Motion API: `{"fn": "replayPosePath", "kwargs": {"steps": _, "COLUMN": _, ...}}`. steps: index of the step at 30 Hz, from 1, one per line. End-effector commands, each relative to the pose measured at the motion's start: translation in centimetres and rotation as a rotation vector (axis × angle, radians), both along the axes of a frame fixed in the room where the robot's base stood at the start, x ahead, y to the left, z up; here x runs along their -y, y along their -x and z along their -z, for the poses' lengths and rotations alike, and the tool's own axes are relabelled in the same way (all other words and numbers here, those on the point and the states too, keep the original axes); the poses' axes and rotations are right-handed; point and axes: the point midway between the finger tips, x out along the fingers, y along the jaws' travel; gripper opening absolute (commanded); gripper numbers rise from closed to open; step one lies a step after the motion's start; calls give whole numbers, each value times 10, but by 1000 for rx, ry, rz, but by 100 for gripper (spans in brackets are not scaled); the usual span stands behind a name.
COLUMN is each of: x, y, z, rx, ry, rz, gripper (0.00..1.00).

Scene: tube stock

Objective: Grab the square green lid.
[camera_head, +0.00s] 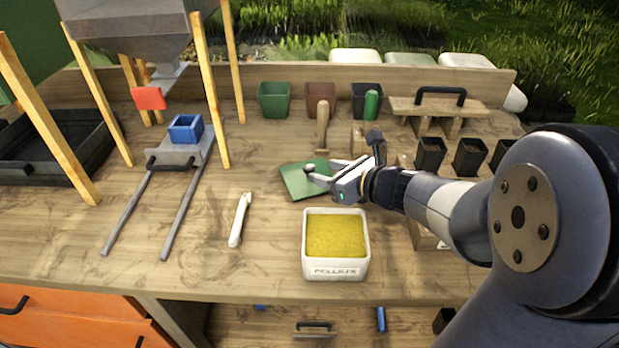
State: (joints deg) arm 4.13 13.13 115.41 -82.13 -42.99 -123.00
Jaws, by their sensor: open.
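The square green lid (296,184) lies flat on the wooden bench, behind the white pellet box. My gripper (308,174) is open and reaches in from the right, over the lid's right part. Its fingers hide some of the lid's middle and right side. I cannot tell whether the fingers touch the lid or hover above it.
A white box of yellow pellets (335,271) stands just in front of the lid. A white tool (240,220) lies to the left. Pots, a wooden-handled tool (322,124) and a green cylinder (371,105) stand behind. Metal rails (127,212) run at the left.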

Motion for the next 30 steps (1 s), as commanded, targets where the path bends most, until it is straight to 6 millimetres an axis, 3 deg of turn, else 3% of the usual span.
{"fn": "replayPosePath", "kwargs": {"steps": 16, "x": -38, "y": -40, "z": 23, "rx": -1, "ry": -1, "rz": -1, "gripper": 46}}
{"fn": "replayPosePath", "kwargs": {"steps": 26, "x": -42, "y": -46, "z": 26, "rx": 0, "ry": 0, "rz": 1, "gripper": 46}}
{"fn": "replayPosePath", "kwargs": {"steps": 30, "x": -42, "y": -45, "z": 26, "rx": 0, "ry": 0, "rz": 1, "gripper": 36}}
